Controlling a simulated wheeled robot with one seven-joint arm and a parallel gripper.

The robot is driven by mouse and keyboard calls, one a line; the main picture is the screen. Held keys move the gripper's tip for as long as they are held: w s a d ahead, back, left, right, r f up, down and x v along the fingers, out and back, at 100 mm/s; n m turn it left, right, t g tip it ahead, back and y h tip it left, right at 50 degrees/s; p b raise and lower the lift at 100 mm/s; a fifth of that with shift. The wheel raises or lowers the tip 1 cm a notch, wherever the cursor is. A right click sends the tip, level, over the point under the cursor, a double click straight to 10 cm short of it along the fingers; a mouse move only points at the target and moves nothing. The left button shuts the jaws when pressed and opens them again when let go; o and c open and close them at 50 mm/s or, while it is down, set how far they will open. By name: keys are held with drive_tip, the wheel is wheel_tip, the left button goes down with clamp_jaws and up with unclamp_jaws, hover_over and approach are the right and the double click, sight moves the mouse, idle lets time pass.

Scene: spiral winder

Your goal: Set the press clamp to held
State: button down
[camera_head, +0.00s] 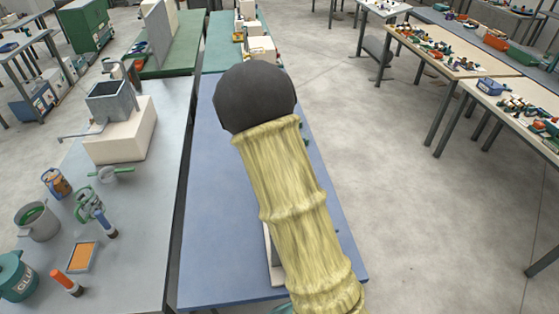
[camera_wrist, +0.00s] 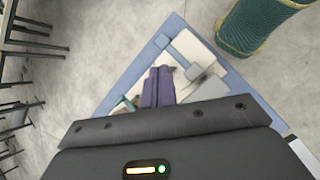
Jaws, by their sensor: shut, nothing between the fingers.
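In the wrist view my gripper (camera_wrist: 159,72) shows as two purple fingers side by side, shut and empty. They point at a cream-based device (camera_wrist: 190,44) on the blue table (camera_wrist: 122,88). A grey plate (camera_wrist: 207,88) and a grey-blue block (camera_wrist: 183,43) are on or beside that device, right of and beyond the fingers. A small teal part (camera_wrist: 124,104) lies to their left. I cannot tell which part is the press clamp or how it is set. In the head view my yellow-sleeved arm hides most of the device; a cream edge (camera_head: 273,262) shows beside it.
The blue table (camera_head: 218,200) has bare room left of my arm. The grey table (camera_head: 150,190) at left holds a cream block with a grey hopper (camera_head: 112,100), a pot (camera_head: 38,222) and small tools. Benches with loose parts stand at right, across open floor (camera_head: 400,200).

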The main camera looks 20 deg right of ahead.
drive_tip(key=s+a+f+m+t+y+b, duration=0.45)
drive_tip(key=s+a+m+y+b, duration=0.2)
drive_tip(key=s+a, duration=0.45)
wheel_tip(320, 180, down, 26)
drive_tip(key=s+m+t+b, duration=0.1)
drive_tip(key=s+b, duration=0.1)
drive_tip(key=b, duration=2.5)
drive_tip(key=shift+d+m, duration=0.25)
drive_tip(key=shift+m, duration=0.1)
drive_tip(key=shift+s+f, duration=0.1)
drive_tip(key=shift+s, duration=0.05)
